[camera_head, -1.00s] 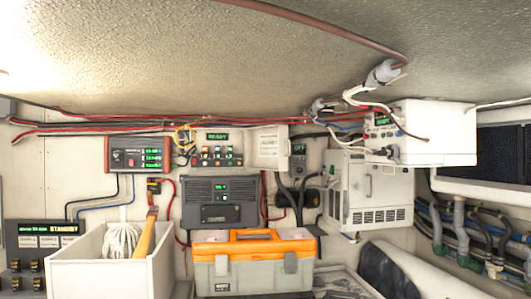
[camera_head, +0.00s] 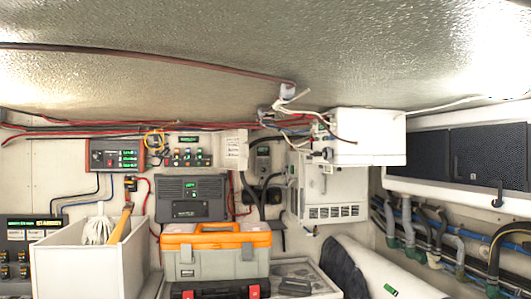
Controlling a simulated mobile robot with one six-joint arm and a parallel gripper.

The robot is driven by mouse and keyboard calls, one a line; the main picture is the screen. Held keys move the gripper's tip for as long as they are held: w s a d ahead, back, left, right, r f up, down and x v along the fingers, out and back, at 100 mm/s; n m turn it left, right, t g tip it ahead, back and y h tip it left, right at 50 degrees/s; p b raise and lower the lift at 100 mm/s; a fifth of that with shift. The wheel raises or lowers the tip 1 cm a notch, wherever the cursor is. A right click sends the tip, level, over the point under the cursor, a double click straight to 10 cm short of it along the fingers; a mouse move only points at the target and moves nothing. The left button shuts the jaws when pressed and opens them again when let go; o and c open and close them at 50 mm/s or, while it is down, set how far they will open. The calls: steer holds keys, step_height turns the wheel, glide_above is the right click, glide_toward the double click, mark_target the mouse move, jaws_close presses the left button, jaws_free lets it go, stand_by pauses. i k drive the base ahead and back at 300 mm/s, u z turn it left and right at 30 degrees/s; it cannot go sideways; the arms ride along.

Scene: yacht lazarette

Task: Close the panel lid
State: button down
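The switch panel (camera_head: 188,151) is on the back wall, left of centre, with a green display and a row of coloured switches. The panel lid (camera_head: 234,149) is a small pale plate with printed lines on its face. It stands open at the panel's right side, and the switches are uncovered. My gripper is not in view.
Below the panel are a dark grey unit (camera_head: 191,198) and an orange and grey toolbox (camera_head: 216,252). A white bin (camera_head: 82,262) with rope stands at left. A white box (camera_head: 367,137) and a vented cabinet (camera_head: 330,187) project at right. Cables run above the panel.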

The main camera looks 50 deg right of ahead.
mark_target(231, 147)
steer(key=k, duration=0.6)
steer(key=z, duration=0.5)
steer(key=i, duration=2.15)
steer(key=u, duration=0.5)
